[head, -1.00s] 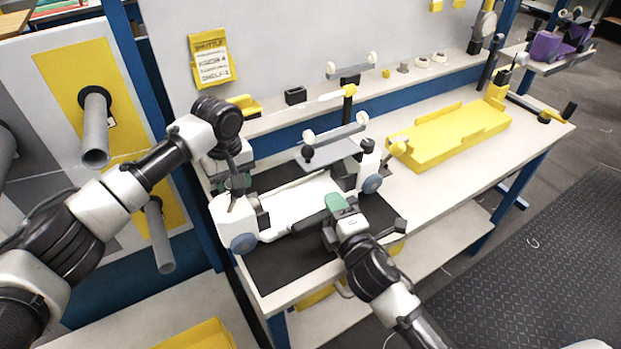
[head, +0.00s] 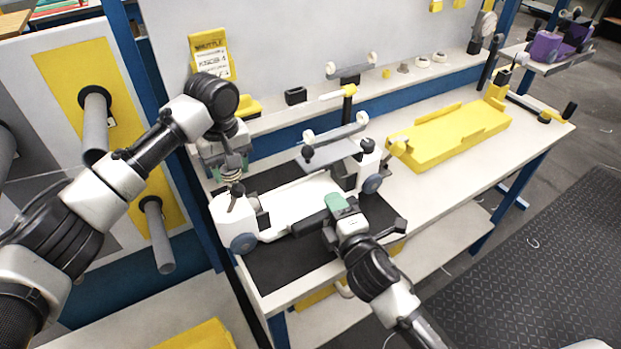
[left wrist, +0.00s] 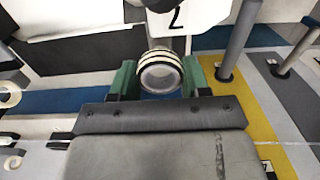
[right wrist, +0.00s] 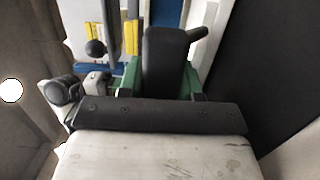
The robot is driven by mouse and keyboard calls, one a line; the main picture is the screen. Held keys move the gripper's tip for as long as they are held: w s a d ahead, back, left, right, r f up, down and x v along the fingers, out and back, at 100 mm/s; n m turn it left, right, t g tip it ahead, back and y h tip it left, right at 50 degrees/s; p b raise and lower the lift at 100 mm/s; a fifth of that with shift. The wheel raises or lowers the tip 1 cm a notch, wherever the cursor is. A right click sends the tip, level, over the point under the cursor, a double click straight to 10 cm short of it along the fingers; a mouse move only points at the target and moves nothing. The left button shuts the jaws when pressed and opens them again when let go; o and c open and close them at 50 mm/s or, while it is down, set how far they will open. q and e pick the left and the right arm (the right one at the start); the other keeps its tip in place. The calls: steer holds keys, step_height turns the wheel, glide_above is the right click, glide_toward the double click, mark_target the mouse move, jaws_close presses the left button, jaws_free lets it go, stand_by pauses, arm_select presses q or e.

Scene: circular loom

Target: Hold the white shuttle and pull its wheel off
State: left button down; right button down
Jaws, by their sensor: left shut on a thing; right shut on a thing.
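The white shuttle (head: 300,207) lies on a black mat (head: 285,265) on the bench, with white end blocks and blue-grey discs at its ends. My right gripper (head: 338,208) is shut on the shuttle's black handle at its near side; the dark handle (right wrist: 165,62) shows between the green fingers in the right wrist view. My left gripper (head: 230,172) is above the shuttle's left end. In the left wrist view it is shut on a small round wheel (left wrist: 160,72) with dark and cream bands. The head view does not clearly show the wheel apart from the shuttle.
A yellow tray (head: 450,138) lies to the right on the bench. A grey plate on a stand (head: 330,152) is close behind the shuttle. Small parts stand on the back ledge. Grey posts (head: 95,125) stick out of the left panel. The bench's right front is clear.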

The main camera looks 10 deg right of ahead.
steer(key=shift+f, duration=0.1)
arm_select(q)
steer(key=shift+r, duration=2.5)
arm_select(e)
steer(key=c, duration=0.7)
jaws_free()
steer(key=s, duration=0.4)
steer(key=s+d, duration=0.1)
steer(key=s, duration=0.3)
steer(key=s+d, duration=0.1)
steer(key=s, duration=0.2)
steer(key=shift+s+d, duration=0.15)
steer(key=shift+s, duration=0.25)
